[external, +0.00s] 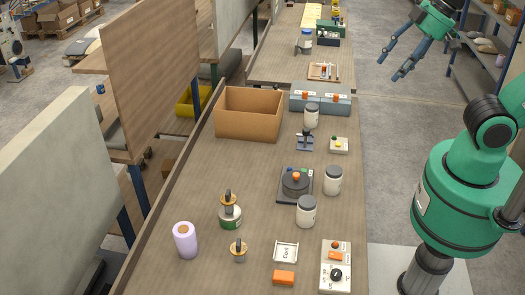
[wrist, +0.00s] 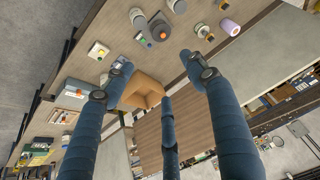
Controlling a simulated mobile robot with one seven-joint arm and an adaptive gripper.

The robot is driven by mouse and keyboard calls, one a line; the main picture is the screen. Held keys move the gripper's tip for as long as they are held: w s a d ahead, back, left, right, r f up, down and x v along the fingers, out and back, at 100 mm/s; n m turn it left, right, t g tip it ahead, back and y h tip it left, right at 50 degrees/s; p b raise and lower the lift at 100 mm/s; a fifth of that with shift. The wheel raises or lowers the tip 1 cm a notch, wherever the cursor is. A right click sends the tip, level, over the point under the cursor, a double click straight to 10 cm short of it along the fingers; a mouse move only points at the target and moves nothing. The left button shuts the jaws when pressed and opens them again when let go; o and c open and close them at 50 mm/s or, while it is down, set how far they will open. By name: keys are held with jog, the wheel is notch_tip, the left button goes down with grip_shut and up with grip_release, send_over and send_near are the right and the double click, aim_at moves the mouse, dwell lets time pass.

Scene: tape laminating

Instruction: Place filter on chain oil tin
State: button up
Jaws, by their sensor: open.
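A short tin with a green band (external: 230,216) stands on the bench left of centre, and I take it for the chain oil tin. A brass-and-dark stopper-like piece (external: 228,198) sits on its top. A similar piece with a grey base (external: 239,250) stands alone in front of it. I cannot tell for sure which thing is the filter. My gripper (external: 394,69) is open and empty, high at the upper right, beyond the bench's right edge and far from the tin. Its spread fingers also show in the wrist view (wrist: 168,85).
A lilac roll (external: 186,240) stands left of the tin. White jars (external: 306,212) and a dark device with an orange knob (external: 295,182) stand to the right. An open cardboard box (external: 249,122) is farther back. A control box (external: 336,268) sits at front right.

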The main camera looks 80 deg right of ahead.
jog(key=shift+s+d+f, duration=0.1)
jog(key=shift+s+f, duration=0.1)
jog(key=shift+s, duration=0.35)
jog(key=shift+s+d+f, duration=0.1)
jog(key=shift+s+f, duration=0.05)
jog(key=shift+s, duration=0.35)
notch_tip(320, 180, down, 5)
jog(key=b, duration=0.5)
jog(key=shift+f, duration=0.1)
